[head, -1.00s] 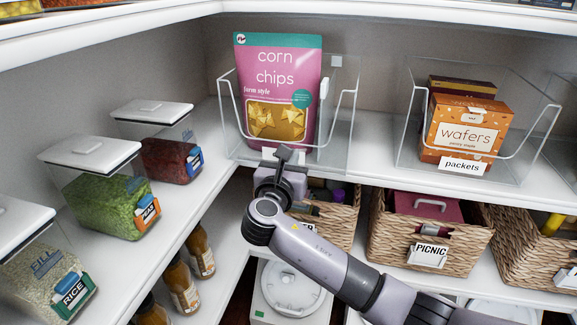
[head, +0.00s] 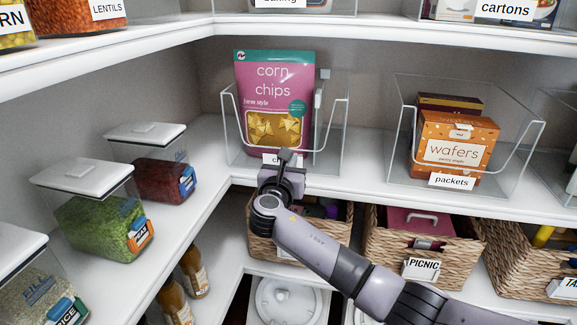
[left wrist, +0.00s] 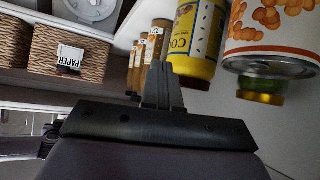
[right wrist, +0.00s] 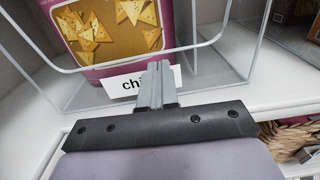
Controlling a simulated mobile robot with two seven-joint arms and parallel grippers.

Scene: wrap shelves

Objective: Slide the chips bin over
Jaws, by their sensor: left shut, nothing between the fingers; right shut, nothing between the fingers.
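The chips bin (head: 334,115) is a clear open-front bin on the middle shelf, near the left corner. A pink corn chips bag (head: 273,90) stands upright in it. My right gripper (head: 284,160) is shut and empty at the bin's front, over the bin's label. In the right wrist view its fingers (right wrist: 158,82) overlap the chips label (right wrist: 128,84) and hide part of it; I cannot tell whether they touch. My left gripper is out of the head view. In the left wrist view its fingers (left wrist: 162,85) are shut and empty, near a yellow container (left wrist: 197,40).
A clear packets bin (head: 521,125) with a wafers box (head: 457,145) stands to the right, with free shelf between the bins. Lidded jars (head: 108,215) line the left shelf. Wicker baskets (head: 400,243) sit on the shelf below.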

